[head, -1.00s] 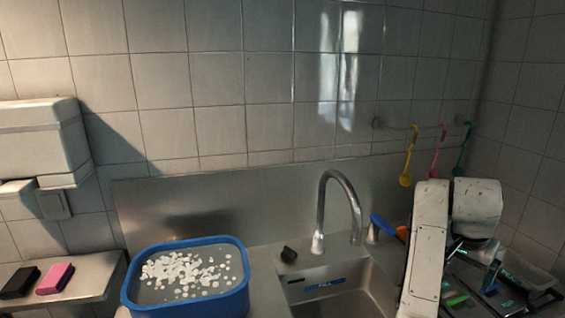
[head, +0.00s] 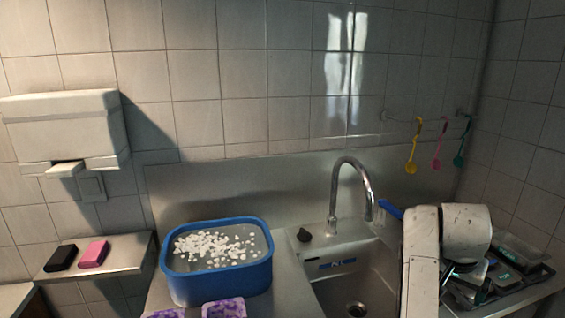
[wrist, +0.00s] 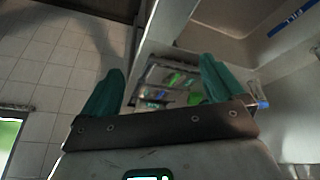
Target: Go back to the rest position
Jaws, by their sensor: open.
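My gripper (wrist: 160,92) shows in the wrist view as two green fingers set wide apart with nothing between them. Beyond them lies a rack or tray area (wrist: 165,85) with some green items, blurred.
A blue tub (head: 217,285) with white pieces stands left of the sink (head: 350,290) and its tap (head: 352,180). Purple patterned items (head: 224,308) lie in front. Black (head: 62,257) and pink (head: 94,253) blocks lie on a shelf. Colored spoons (head: 437,155) hang at right.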

